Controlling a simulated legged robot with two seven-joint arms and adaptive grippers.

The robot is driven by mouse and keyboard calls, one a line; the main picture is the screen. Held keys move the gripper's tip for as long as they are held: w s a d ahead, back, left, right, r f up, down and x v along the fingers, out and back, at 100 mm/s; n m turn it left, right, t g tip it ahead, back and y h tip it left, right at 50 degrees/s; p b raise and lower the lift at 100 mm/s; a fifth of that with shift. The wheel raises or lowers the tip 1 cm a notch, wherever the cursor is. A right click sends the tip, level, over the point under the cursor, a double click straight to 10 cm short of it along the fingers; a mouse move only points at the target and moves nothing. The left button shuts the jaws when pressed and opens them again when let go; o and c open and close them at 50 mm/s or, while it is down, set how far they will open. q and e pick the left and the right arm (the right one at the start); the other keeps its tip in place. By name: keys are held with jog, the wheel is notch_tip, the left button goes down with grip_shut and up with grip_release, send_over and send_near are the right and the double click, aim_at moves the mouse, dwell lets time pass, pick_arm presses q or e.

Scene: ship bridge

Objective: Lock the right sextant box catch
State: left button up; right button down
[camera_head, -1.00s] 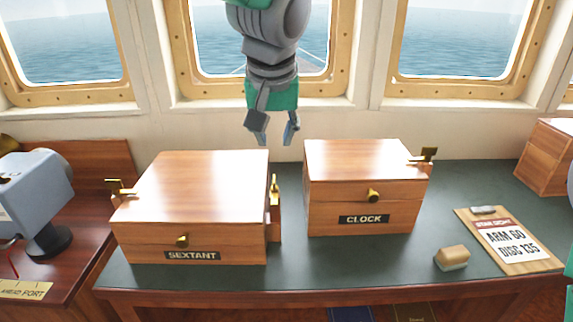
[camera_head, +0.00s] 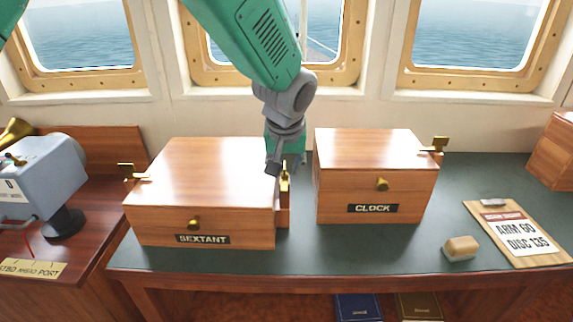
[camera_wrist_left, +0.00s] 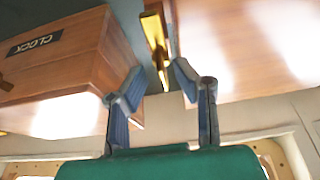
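The wooden sextant box (camera_head: 200,215) stands closed on the green desktop, its lid down. Its right catch (camera_head: 285,182) is a brass lever standing upright on the right side, partly hidden by my gripper. The same right catch (camera_wrist_left: 154,38) shows between and beyond my fingers in the left wrist view. My left gripper (camera_head: 285,162) is open, just above the catch in the gap between the sextant and clock boxes. Its fingers (camera_wrist_left: 156,84) are apart with nothing between the tips; contact with the catch cannot be told. The left catch (camera_head: 127,171) sticks outward. My right gripper is out of view.
The clock box (camera_head: 370,195) stands close on the right, leaving a narrow gap. A wooden block (camera_head: 460,249) and a clipboard (camera_head: 515,235) lie farther right. A grey instrument (camera_head: 45,180) stands left. The desktop front is clear.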

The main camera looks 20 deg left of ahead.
pick_arm(q)
jog(key=shift+a, duration=0.15)
grip_shut()
jog(key=m+h+p, duration=0.1)
jog(key=m+p, duration=0.2)
jog(key=shift+r, duration=0.15)
jog(key=m+h+p, duration=0.2)
jog(key=m+p, duration=0.2)
jog(key=shift+m, duration=0.3)
jog(key=m+h+p, duration=0.1)
jog(key=m+p, duration=0.2)
jog(key=shift+w+a+g, duration=0.1)
jog(key=shift+g, duration=0.2)
jog(key=m+g+h+p, duration=0.1)
jog(key=m+p, duration=0.1)
jog(key=m, duration=0.2)
jog(key=shift+m+g+h+p, duration=0.3)
jog(key=shift+m+g, duration=0.3)
jog(key=shift+m, duration=1)
